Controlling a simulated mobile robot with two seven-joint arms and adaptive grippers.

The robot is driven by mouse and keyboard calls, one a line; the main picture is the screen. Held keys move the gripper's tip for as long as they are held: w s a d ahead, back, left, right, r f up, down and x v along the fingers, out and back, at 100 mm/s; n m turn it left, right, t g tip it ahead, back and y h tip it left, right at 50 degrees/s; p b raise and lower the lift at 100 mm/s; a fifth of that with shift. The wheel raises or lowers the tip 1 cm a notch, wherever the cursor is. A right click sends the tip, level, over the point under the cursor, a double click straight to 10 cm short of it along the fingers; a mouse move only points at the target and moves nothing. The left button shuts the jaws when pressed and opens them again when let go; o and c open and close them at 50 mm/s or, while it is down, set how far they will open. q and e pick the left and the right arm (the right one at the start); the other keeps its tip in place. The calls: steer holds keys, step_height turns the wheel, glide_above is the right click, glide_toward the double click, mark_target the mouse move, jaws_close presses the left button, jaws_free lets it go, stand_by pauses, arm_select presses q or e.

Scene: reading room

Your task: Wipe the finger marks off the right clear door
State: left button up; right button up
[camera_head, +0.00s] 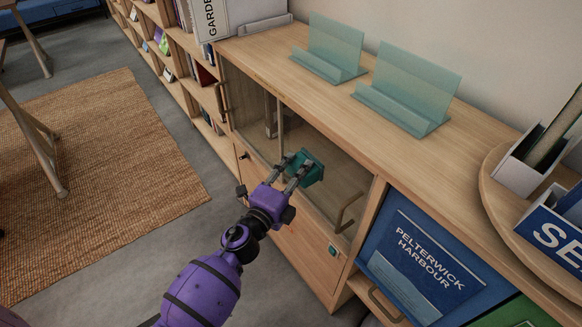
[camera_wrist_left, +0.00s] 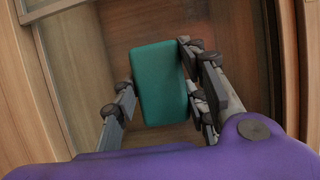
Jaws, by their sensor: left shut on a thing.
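The cabinet has two clear doors. The right clear door (camera_head: 343,180) appears closed, with a bronze handle (camera_head: 346,212) near its right side. My left gripper (camera_head: 298,172) is shut on a teal block-shaped pad (camera_head: 312,168) in front of this door's left part. The pad also shows between the fingers in the left wrist view (camera_wrist_left: 160,84). Whether it touches the glass I cannot tell. A faint reddish smudge (camera_wrist_left: 196,36) shows beyond the pad in the wrist view; I cannot tell if it is finger marks. My right gripper is not in view.
The left clear door (camera_head: 243,100) has its own handle (camera_head: 220,101). Two greenish clear stands (camera_head: 408,88) are on the cabinet top (camera_head: 300,85).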

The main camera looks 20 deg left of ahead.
mark_target(314, 178)
arm_select(q)
steer(key=shift+s+d+r, duration=0.1)
steer(key=shift+s+d, duration=0.75)
steer(key=shift+d, duration=0.3)
steer(key=shift+s+d+r, duration=0.1)
steer(key=shift+s+d, duration=0.7)
steer(key=shift+d, duration=0.3)
steer(key=shift+a+f, duration=0.1)
steer(key=s+a, duration=0.3)
steer(key=s, duration=0.1)
steer(key=shift+s+a, duration=0.35)
steer(key=shift+a, duration=0.05)
steer(key=shift+s+a, duration=0.95)
steer(key=shift+s, duration=0.2)
